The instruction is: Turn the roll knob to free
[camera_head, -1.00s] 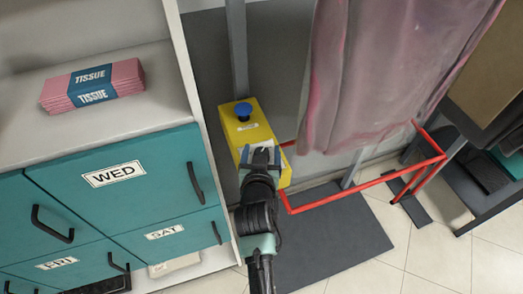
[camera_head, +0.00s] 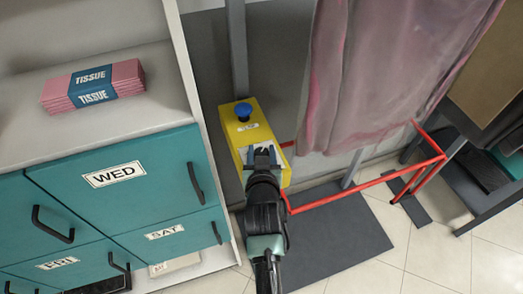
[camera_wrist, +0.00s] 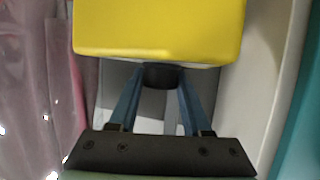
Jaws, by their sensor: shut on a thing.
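The yellow control box (camera_head: 240,140) stands on a grey post beside the shelf unit, with a blue button (camera_head: 243,110) and a white label (camera_head: 248,127) on its face. My gripper (camera_head: 262,156) is at the lower part of the box. In the wrist view the box (camera_wrist: 160,30) fills the top, and my gripper (camera_wrist: 160,88) has its two fingers closed around a small dark round piece, seemingly the roll knob (camera_wrist: 161,75), at the box's edge. The knob is hidden behind my gripper in the head view. Its pointer and setting cannot be read.
Teal drawers (camera_head: 120,180) with labels and black handles are at left. A pink tissue pack (camera_head: 92,82) lies on top. A pink garment (camera_head: 375,80) hangs right of the box above a red rail (camera_head: 360,188). A grey mat (camera_head: 340,240) lies on the floor.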

